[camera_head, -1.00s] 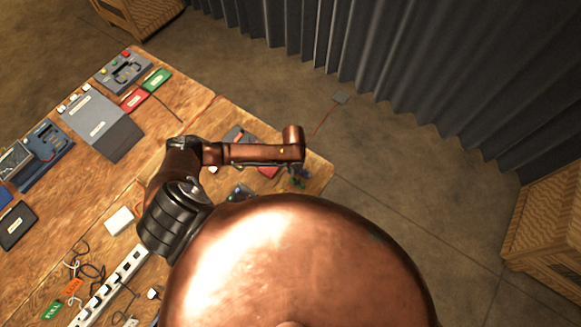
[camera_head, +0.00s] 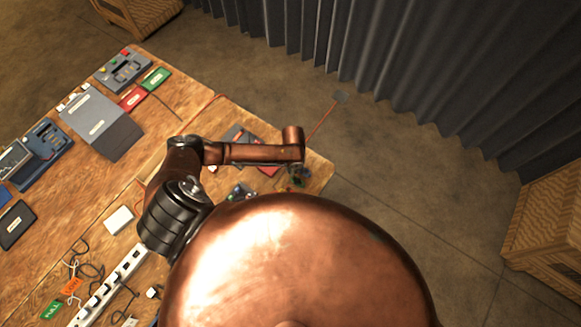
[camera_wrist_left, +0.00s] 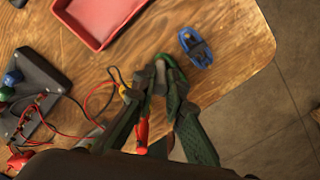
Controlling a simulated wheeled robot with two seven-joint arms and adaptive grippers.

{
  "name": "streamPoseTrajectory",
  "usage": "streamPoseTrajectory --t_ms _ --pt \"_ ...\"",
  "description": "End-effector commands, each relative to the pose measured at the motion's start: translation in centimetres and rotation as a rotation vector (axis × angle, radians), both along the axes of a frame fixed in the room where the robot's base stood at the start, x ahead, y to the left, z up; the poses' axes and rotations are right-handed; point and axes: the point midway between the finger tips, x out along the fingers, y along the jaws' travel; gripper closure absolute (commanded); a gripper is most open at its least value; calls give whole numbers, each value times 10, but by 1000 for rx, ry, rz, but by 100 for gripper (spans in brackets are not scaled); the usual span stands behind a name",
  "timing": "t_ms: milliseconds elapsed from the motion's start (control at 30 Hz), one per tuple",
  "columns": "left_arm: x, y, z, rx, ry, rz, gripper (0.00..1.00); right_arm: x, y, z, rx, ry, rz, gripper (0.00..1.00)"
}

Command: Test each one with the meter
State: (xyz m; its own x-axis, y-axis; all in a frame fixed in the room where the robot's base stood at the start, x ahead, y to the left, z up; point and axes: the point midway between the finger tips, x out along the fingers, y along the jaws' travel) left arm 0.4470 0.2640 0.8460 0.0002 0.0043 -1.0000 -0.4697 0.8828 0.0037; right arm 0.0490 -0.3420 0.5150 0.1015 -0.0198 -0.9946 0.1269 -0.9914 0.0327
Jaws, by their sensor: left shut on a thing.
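In the left wrist view my left gripper (camera_wrist_left: 158,100) is shut on a small grey and green piece (camera_wrist_left: 165,75) above the wooden table. A red probe-like piece (camera_wrist_left: 143,130) shows between the fingers; whether it is gripped too I cannot tell. A dark box (camera_wrist_left: 40,95) with blue, green and red knobs and thin red leads lies at left; I cannot tell whether it is the meter. A blue clip-like piece (camera_wrist_left: 196,48) lies apart, beyond the gripper. In the head view my left gripper (camera_head: 299,176) is mostly hidden behind my arm. My right gripper is out of view.
A red tray (camera_wrist_left: 97,20) lies beyond the gripper. The table's corner is close on the right.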

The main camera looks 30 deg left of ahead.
Motion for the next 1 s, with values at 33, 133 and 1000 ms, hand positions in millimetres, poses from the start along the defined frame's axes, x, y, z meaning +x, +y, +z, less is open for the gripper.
streamPoseTrajectory --t_ms 33,133,1000 --pt "0 0 0 0 0 0 100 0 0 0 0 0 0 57" --pt "0 0 0 0 0 0 100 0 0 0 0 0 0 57" --pt "0 0 0 0 0 0 100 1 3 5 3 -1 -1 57"
